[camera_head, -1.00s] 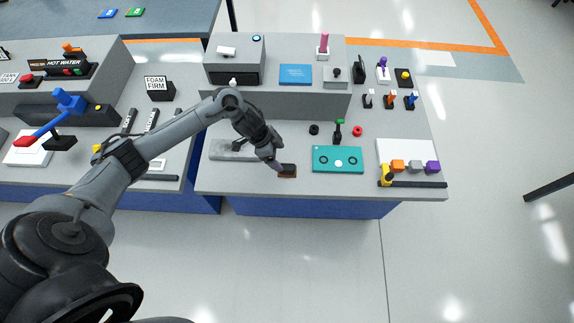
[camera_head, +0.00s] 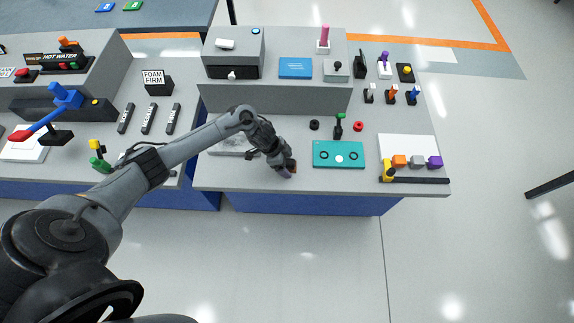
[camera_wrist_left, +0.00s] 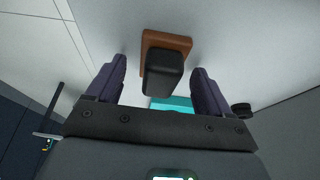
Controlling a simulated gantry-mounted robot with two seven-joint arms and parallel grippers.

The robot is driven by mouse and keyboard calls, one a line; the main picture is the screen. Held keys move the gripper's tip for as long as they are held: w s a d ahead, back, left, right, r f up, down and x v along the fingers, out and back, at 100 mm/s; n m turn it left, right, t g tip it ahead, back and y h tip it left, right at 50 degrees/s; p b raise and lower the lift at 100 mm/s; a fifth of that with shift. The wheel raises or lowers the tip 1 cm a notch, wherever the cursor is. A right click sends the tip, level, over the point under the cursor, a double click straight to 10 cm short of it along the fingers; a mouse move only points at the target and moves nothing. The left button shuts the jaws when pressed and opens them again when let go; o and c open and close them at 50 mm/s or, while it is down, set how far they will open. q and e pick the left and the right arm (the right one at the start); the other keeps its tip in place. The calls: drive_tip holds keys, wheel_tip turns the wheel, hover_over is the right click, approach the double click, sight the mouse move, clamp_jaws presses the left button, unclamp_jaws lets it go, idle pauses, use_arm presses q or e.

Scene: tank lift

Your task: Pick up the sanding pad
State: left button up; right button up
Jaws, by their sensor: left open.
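The sanding pad has a brown base and a black block handle (camera_wrist_left: 163,75). In the left wrist view it lies on the grey worktop, between and beyond the fingers. In the head view only a brown bit of the pad (camera_head: 292,163) shows beside the gripper, which hides the rest. My left gripper (camera_head: 286,172) is open above the worktop near its front edge. In the wrist view its two purple fingers (camera_wrist_left: 159,80) stand on either side of the handle, with a gap on each side. My right gripper is not in view.
A teal plate (camera_head: 328,163) with rings lies right of the pad. A grey flat plate (camera_head: 225,143) lies left, partly behind my arm. A yellow slider on a black rail (camera_head: 420,180) and coloured cubes are at the right. A raised grey shelf (camera_head: 300,98) stands behind.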

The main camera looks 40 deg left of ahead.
sight(291, 162)
use_arm(q)
drive_tip(key=shift+w+d+f, duration=0.1)
drive_tip(key=shift+f, duration=0.1)
drive_tip(key=shift+c, duration=0.5)
drive_tip(key=c, duration=1.1)
drive_tip(key=shift+o, duration=0.2)
drive_tip(key=shift+r, duration=0.1)
drive_tip(key=shift+r, duration=0.4)
wheel_tip(291, 162, up, 4)
drive_tip(key=shift+f+p, duration=0.15)
drive_tip(key=shift+p, duration=0.45)
drive_tip(key=s+d+r+p, duration=0.2)
drive_tip(key=d+r, duration=0.4)
drive_tip(key=d, duration=0.5)
drive_tip(key=shift+d+r, duration=0.2)
